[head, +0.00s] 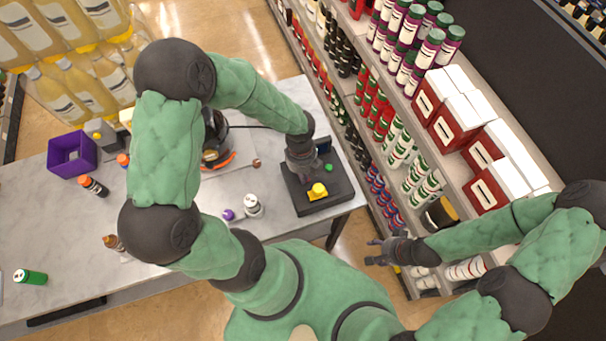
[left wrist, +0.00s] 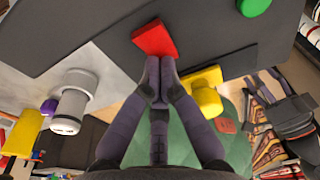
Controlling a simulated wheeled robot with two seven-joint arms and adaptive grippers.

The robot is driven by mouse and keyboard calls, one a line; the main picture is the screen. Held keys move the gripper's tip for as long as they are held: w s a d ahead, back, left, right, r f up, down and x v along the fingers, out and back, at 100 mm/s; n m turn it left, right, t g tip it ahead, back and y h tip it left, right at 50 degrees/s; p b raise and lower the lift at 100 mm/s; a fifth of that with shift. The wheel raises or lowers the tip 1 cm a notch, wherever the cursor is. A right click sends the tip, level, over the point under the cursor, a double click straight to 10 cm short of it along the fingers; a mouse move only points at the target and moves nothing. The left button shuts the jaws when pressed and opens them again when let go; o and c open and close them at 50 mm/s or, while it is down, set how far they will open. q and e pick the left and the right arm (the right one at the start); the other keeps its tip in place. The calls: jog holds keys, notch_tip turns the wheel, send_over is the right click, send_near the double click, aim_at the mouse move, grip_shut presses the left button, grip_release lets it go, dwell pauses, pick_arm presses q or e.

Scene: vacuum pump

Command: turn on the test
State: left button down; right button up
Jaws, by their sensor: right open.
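A black test panel (head: 330,196) lies on the right end of the counter. It carries a green button (head: 329,167) and a yellow knob (head: 318,189). In the left wrist view a red switch (left wrist: 154,39) shows on the dark panel surface, with the green button (left wrist: 253,6) and the yellow knob (left wrist: 205,96) near it. My left gripper (head: 301,172) is over the panel, and its fingertips (left wrist: 160,78) are together right by the red switch; I cannot tell if they touch it. In the head view the gripper hides the red switch. My right gripper (head: 376,252) is open and empty, off the counter.
A white bottle (head: 253,206) and a purple-capped item (head: 229,214) stand left of the panel. A purple box (head: 72,153) and several small bottles are further left on the counter (head: 60,220). Stocked shelves (head: 455,160) stand close on the right, near my right arm.

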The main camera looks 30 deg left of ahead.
pick_arm(q)
jog(key=shift+w+a+r+p, duration=0.1)
jog(key=shift+w+a+p, duration=0.15)
jog(key=shift+p, duration=0.1)
jog(key=shift+w+a, duration=0.3)
jog(key=shift+a, duration=0.15)
jog(key=shift+d, duration=0.1)
jog(key=shift+r, duration=0.1)
